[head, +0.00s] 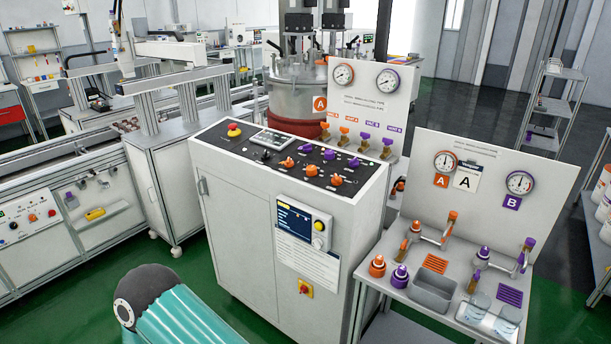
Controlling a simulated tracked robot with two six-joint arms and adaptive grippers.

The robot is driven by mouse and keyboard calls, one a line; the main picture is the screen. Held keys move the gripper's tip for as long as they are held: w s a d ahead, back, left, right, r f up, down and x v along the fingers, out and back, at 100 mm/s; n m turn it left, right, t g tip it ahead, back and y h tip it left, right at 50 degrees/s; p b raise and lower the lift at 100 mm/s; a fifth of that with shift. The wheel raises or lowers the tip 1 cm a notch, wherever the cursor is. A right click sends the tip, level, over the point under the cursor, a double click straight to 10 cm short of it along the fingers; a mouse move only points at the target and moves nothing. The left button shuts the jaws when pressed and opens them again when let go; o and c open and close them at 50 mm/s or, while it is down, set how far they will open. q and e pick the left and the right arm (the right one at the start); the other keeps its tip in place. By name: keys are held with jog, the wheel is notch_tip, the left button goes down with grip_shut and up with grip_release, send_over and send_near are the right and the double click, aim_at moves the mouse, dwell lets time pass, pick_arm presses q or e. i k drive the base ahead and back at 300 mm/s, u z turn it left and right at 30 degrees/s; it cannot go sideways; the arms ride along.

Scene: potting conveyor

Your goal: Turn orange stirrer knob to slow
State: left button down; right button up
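A black control panel (262,168) tops the white cabinet (243,225) in the middle of the view. Several orange knobs sit on it, among them one at the panel's middle (287,162) and a larger one near its front right (337,180). Purple knobs (355,162) stand towards the panel's right end. The labels are too small to read, so I cannot tell which orange knob is the stirrer's or where it points. Neither of my grippers is in view; a teal and dark grey link, probably mine, shows at the bottom left.
A red emergency button (234,130) and a small display (273,141) sit on the panel's left part. A gauge board (370,98) and valves stand behind its right end. A bench (408,297) with fittings stands at right.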

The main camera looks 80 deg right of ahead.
aim_at(337, 181)
jog(key=u, duration=0.25)
jog(key=i, duration=0.6)
jog(key=z, duration=1.5)
jog(key=i, duration=0.15)
jog(key=z, duration=1.4)
jog(key=k, duration=0.4)
jog(key=z, duration=0.6)
jog(key=i, duration=0.95)
jog(key=u, duration=0.65)
jog(key=i, duration=0.3)
